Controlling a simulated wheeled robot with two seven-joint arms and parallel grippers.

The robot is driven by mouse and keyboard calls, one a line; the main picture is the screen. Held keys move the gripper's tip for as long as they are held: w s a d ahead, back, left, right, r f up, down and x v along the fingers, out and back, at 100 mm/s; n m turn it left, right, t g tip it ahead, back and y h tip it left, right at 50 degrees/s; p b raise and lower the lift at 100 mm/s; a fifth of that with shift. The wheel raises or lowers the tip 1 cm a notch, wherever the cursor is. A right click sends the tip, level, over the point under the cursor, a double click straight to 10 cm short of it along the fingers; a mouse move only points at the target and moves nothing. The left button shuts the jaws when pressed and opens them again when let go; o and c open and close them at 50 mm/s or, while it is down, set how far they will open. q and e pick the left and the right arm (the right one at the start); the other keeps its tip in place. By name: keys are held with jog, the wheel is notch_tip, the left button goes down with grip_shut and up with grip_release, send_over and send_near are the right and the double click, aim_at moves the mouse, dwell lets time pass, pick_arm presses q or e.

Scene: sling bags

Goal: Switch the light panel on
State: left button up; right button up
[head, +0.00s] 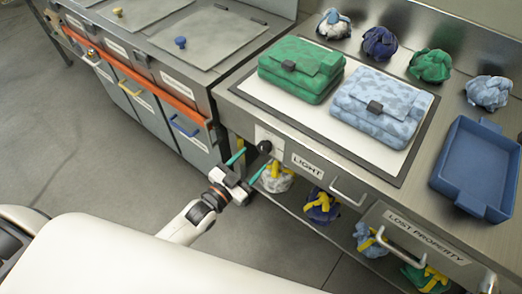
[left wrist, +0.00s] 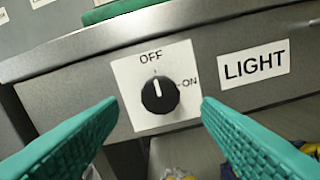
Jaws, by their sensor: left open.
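A round black knob (left wrist: 160,96) sits on a white plate (left wrist: 183,62) on the front of the steel counter. The plate reads OFF at the top and ON at the right, and the knob's white mark points up at OFF. A LIGHT label (left wrist: 253,63) is to its right. The knob also shows in the head view (head: 264,147). My left gripper (head: 247,170) has green fingers and is open and empty in front of the knob. In the left wrist view its fingers (left wrist: 158,125) are apart on either side of the knob, not gripping it. My right gripper is not in view.
The light panel (head: 384,152) on the counter carries a green bag (head: 300,68) and a light-blue bag (head: 381,105). A blue tray (head: 478,166) is at the right. Below are a handle (head: 348,192), a LOST PROPERTY drawer (head: 422,233) and a shelf with tied bundles (head: 321,207).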

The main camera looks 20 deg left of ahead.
aim_at(262, 150)
pick_arm(q)
jog(key=x, duration=0.5)
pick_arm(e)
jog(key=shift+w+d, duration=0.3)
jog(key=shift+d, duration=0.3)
pick_arm(q)
jog(key=c, duration=1)
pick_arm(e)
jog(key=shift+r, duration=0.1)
